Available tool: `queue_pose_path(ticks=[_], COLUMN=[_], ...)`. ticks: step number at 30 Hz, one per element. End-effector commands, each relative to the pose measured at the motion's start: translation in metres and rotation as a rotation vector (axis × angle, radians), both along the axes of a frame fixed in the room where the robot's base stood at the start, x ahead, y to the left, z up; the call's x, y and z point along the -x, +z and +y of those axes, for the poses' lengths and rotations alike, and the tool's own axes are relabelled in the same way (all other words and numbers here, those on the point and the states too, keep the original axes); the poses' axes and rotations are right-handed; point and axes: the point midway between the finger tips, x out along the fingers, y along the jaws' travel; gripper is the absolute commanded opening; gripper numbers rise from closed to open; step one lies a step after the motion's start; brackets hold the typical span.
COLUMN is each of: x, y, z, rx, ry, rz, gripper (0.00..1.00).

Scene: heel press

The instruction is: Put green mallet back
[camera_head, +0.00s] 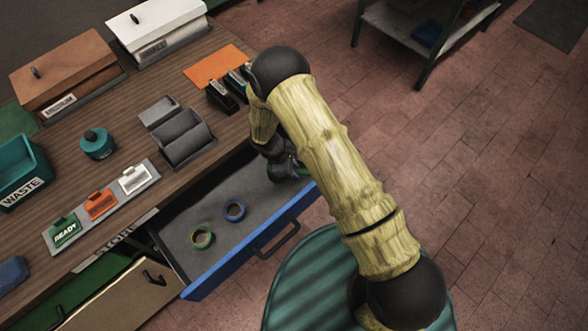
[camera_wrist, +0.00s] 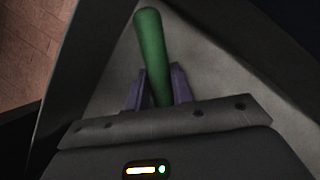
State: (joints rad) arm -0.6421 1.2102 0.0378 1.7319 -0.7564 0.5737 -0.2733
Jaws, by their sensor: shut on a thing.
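In the wrist view, a green cylinder (camera_wrist: 151,45), which looks like the green mallet's handle, stands between the purple fingers of my gripper (camera_wrist: 158,80). The fingers are shut on it, and it points away from the palm. No mallet head can be made out. In the head view, my gripper (camera_head: 284,168) is low at the right end of the open drawer (camera_head: 265,238), mostly hidden by my arm. A bit of green shows beside it. Whether the mallet touches the drawer floor cannot be told.
A green ring (camera_head: 202,238) and a blue ring (camera_head: 234,211) lie in the drawer, left of my gripper. The worktop above holds a grey holder (camera_head: 185,138), black staplers (camera_head: 222,97), a teal pot (camera_head: 97,143) and a waste bin (camera_head: 22,172). A teal round top (camera_head: 310,285) stands in front.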

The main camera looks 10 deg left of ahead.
Motion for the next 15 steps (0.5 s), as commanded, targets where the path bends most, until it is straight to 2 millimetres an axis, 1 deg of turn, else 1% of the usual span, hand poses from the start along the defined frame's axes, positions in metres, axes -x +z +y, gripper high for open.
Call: queue_pose_path(ticks=[3,10,13,14,15], x=[-0.0004,-0.0005,-0.0005,-0.0001,-0.0001], y=[-0.0047,-0.0050,-0.0081,-0.0085,-0.0076], z=[0.0002,0.0004,0.0004,0.0002,0.0001], rx=[-0.001,-0.001,-0.001,-0.001,-0.001], ry=[0.000,-0.001,-0.001,0.000,0.000], rz=[-0.001,-0.001,-0.001,-0.001,-0.001], gripper=[0.00,0.00,0.00,0.26,0.33])
